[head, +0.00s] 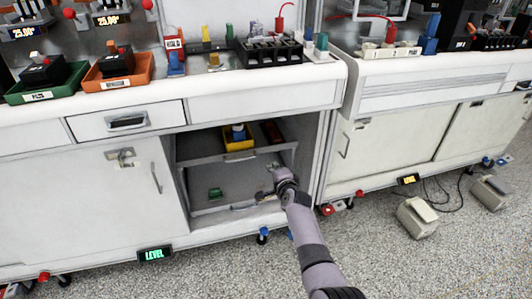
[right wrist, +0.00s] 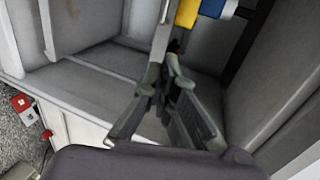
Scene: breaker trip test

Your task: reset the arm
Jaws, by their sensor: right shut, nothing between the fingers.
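My right arm reaches from the bottom of the head view into the open cabinet under the left bench. My right gripper (head: 276,178) is inside the opening, in front of the shelves. In the right wrist view the gripper (right wrist: 173,58) is shut and empty, its fingertips near the edge of a pulled-out shelf or drawer. I cannot tell whether they touch it. My left gripper is not in view.
A yellow bin (head: 238,143) with a blue item stands on the cabinet's upper shelf, and a green piece (head: 215,193) lies lower down. Orange (head: 118,72) and green trays stand on the benchtop. Open floor lies in front.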

